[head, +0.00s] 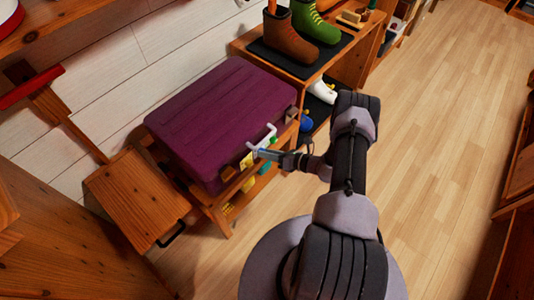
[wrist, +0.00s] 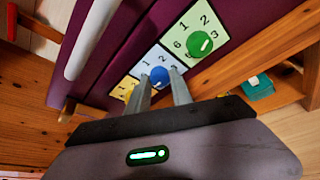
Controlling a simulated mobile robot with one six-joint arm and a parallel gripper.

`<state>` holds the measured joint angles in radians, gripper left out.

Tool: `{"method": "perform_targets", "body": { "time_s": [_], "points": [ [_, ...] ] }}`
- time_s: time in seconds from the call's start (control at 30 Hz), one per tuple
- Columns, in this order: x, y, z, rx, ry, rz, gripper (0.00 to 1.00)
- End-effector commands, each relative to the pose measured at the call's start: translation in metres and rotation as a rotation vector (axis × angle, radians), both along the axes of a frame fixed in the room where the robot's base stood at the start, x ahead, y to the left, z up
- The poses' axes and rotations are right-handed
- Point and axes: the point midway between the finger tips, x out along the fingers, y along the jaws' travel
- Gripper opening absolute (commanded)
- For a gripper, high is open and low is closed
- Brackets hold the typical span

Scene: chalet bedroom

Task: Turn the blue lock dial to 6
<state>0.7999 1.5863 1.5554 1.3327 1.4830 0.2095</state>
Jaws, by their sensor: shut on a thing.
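A purple suitcase (head: 215,115) lies on a wooden rack, its front carrying a row of lock dials on number plates. In the wrist view the blue dial (wrist: 160,76) sits on a white plate, between the green dial (wrist: 199,43) and a pale yellow plate (wrist: 124,88). The digits 1, 2 and 3 show around the blue dial; its lower part and the other digits are hidden, and its setting cannot be read. My gripper (wrist: 163,84) is shut on the blue dial, one finger on each side. In the head view my gripper (head: 264,153) reaches the suitcase front from the right.
A white handle (head: 262,137) sticks out of the suitcase front close to my gripper. A wooden shelf with boots (head: 290,38) stands behind. A small wooden stool (head: 135,198) is at the left. The wooden floor (head: 440,130) at the right is clear.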

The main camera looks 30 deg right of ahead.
Motion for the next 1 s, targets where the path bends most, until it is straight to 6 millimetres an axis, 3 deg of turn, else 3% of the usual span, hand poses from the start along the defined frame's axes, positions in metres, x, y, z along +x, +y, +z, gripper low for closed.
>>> {"method": "perform_targets", "body": {
  "time_s": [0.5,1.0],
  "points": [
    [0.0005,-0.002,-0.0026,0.336,0.122,-0.001,0.0],
    [0.0008,-0.002,-0.0027,0.42,0.152,-0.001,0.0]
  ]
}}
